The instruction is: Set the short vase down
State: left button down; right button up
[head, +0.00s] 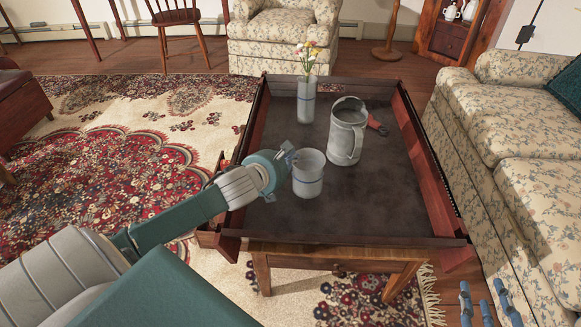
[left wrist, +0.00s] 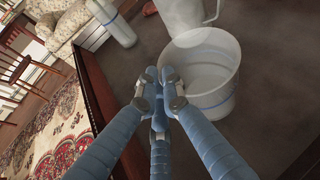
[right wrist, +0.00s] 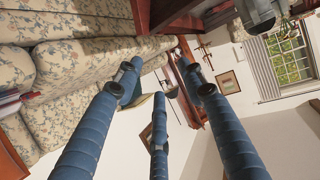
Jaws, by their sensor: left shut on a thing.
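The short vase (head: 308,174) is pale grey with a blue band and an open top. It is upright over the near left part of the dark tray-topped table (head: 390,225); I cannot tell whether its base touches the surface. My left gripper (head: 288,156) is shut on the left side of its rim. In the left wrist view the fingertips (left wrist: 160,82) meet at the edge of the short vase (left wrist: 212,92). My right gripper (head: 485,301) is low at the right, away from the table. In the right wrist view its fingers (right wrist: 158,85) are spread and empty.
A grey metal pitcher (head: 345,135) stands just behind and right of the vase. A tall vase with flowers (head: 306,103) stands further back. A red-handled thing (head: 377,125) lies beside the pitcher. Raised wooden sides (head: 425,160) edge the table. The front right of its top is clear.

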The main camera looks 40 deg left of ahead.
pick_arm(q)
notch_tip(320, 180, down, 3)
jog(key=shift+f+b, duration=0.1)
jog(key=shift+b, duration=0.5)
pick_arm(e)
notch_tip(320, 180, up, 8)
jog(key=w+a+t+y, duration=0.1)
jog(key=w+t, duration=0.1)
jog(key=t, duration=0.1)
jog(key=shift+a+f+t, duration=0.25)
jog(key=shift+t, duration=0.15)
pick_arm(q)
jog(key=shift+f, duration=0.15)
jog(key=c, duration=1.9)
grip_release()
jog(key=p+v, duration=0.3)
jog(key=v, duration=0.9)
jog(key=shift+p, duration=0.35)
pick_arm(e)
jog(key=s+d+f+g+h, duration=0.1)
jog(key=s+d+f+g, duration=0.1)
jog(key=s+f+g, duration=0.3)
jog(key=s+d+f+g+h, duration=0.1)
jog(key=s+d+f+g, duration=0.2)
jog(key=f, duration=0.9)
jog(key=s+g, duration=0.1)
jog(key=s, duration=0.2)
jog(key=shift+s+g+h, duration=0.3)
jog(key=shift+g, duration=0.1)
